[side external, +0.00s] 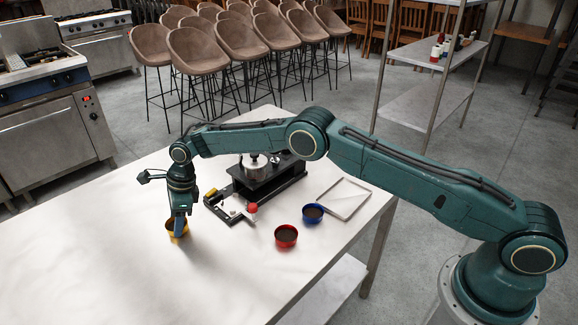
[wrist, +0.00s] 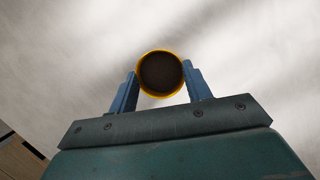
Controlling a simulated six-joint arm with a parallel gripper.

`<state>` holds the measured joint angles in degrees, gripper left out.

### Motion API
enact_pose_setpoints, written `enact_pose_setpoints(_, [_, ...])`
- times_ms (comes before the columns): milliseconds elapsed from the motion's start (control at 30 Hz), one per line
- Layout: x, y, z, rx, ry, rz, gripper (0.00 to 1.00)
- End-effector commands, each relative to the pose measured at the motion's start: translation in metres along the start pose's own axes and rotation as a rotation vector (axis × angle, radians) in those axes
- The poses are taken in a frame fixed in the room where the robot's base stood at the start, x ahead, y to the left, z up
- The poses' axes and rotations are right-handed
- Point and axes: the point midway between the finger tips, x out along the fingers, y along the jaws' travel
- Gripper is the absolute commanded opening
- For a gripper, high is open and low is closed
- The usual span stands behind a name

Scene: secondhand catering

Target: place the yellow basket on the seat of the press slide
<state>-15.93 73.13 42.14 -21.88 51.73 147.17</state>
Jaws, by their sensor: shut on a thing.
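The yellow basket (side external: 171,228) is a small round cup with dark contents, at the left of the press in the side external view. In the wrist view the basket (wrist: 139,88) shows from above, its dark fill ringed by a yellow rim. My gripper (side external: 179,226) is shut on it, with a blue finger (wrist: 130,90) on each side. Whether the basket touches the table is hard to tell. The press (side external: 262,180) is a black machine with a metal cylinder. Its slide (side external: 232,209) extends toward the front left, with a red knob (side external: 252,208).
A red basket (side external: 286,236) and a blue basket (side external: 313,213) stand right of the slide on the white table (side external: 130,270). A shallow empty tray (side external: 343,197) lies near the right edge. The table's left and front are clear.

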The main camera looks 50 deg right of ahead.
Motion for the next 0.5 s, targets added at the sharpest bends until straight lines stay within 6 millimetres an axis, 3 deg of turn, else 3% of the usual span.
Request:
enact_pose_setpoints(267, [0.0023, 0.0, -0.0008, 0.0, 0.0, 0.0, 0.27])
enact_pose_setpoints(300, [0.0028, 0.0, -0.001, 0.0, 0.0, 0.0, 0.51])
enact_pose_setpoints(400, [0.0025, 0.0, -0.0009, 0.001, 0.0, 0.0, 0.7])
enact_pose_setpoints(500, [0.0025, -0.0001, -0.0009, 0.001, 0.0, 0.0, 0.71])
